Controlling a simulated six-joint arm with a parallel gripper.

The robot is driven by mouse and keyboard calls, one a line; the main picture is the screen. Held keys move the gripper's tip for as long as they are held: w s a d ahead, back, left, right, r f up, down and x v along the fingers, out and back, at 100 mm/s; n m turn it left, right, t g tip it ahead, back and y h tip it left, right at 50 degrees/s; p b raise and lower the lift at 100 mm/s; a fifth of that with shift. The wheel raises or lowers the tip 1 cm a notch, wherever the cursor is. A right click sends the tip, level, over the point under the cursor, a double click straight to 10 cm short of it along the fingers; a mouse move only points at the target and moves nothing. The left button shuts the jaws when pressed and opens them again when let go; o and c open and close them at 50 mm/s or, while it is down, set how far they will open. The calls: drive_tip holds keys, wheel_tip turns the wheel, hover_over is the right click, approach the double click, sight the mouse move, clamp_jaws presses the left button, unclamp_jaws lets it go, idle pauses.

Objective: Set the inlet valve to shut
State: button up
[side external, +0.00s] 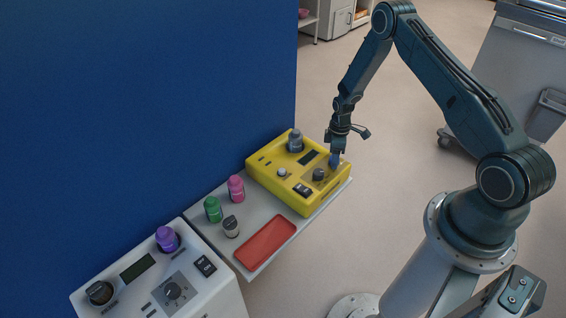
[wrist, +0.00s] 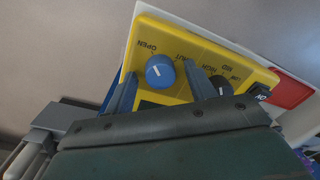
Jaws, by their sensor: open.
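The inlet valve appears to be the blue round knob (wrist: 160,72) on the yellow unit (wrist: 172,42). It has a short white mark, and the lettering OPEN and part of a second word ending in UT sit beside it in the wrist view. Which word the mark points to I cannot tell. My gripper (wrist: 160,78) is open, with one finger on each side of the knob; whether they touch it is unclear. In the side view my gripper (side external: 337,149) points down over the blue knob (side external: 334,160) at the right end of the yellow unit (side external: 262,175).
A grey-capped bottle (side external: 295,141) stands in the yellow unit. Pink, green and white bottles, a red tray (side external: 266,243) and a white unit (side external: 205,290) lie leftward. A blue wall is behind.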

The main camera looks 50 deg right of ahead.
drive_tip(key=c, duration=1)
drive_tip(key=shift+m, duration=0.4)
drive_tip(key=m, duration=0.8)
drive_tip(key=shift+m, duration=0.4)
drive_tip(key=m, duration=0.4)
drive_tip(key=shift+s+m+t, duration=0.1)
drive_tip(key=shift+m+t, duration=0.2)
drive_tip(key=shift+m, duration=1.9)
